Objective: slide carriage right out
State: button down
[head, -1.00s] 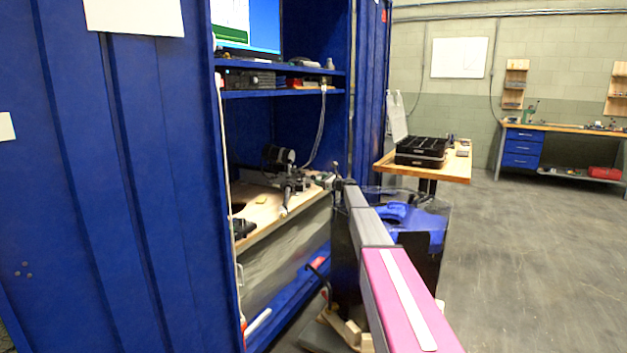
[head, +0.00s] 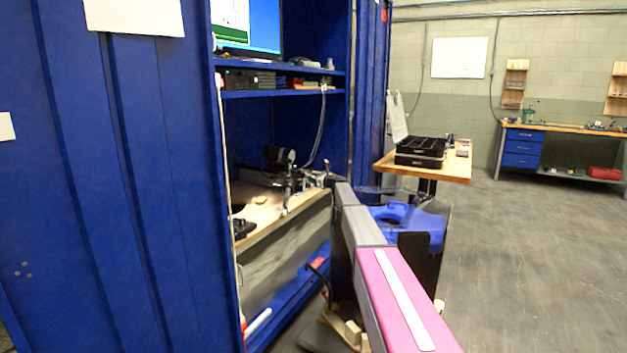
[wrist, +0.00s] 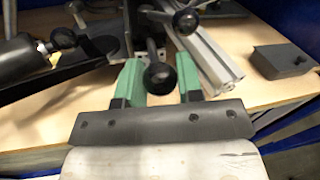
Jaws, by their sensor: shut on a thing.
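A black ball knob (wrist: 160,78) on a short rod sits between the two green fingers of my gripper (wrist: 158,68) in the wrist view. My gripper is shut on this knob. The rod runs up from the knob to a dark mechanism that I take to be the carriage, though its outline is unclear. Pale grey metal rails (wrist: 208,62) lie just right of the fingers. In the head view, the dark mechanism (head: 288,180) stands on the wooden bench top inside the blue cabinet. My arm hides part of its right side, and the fingers are too small to make out there.
Another black ball knob (wrist: 185,21) and a dark cylinder (wrist: 22,58) are close to the gripper. A grey block (wrist: 282,61) lies at right. The blue cabinet wall (head: 110,180) and shelf (head: 285,92) bound the workspace. Open floor (head: 540,260) lies at right.

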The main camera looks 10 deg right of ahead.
jog(key=w+d+v, duration=0.1)
jog(key=v, duration=0.8)
jog(key=shift+d, duration=0.25)
jog(key=c, duration=0.8)
grip_release()
jog(key=s+a+r, duration=0.1)
jog(key=a+r, duration=0.2)
jog(key=s+a+r, duration=0.2)
jog(key=a+r, duration=0.2)
jog(key=s+a+r, duration=0.2)
jog(key=a+r, duration=0.1)
jog(key=r, duration=0.1)
jog(key=shift+s+a, duration=0.1)
jog(key=shift+a, duration=0.15)
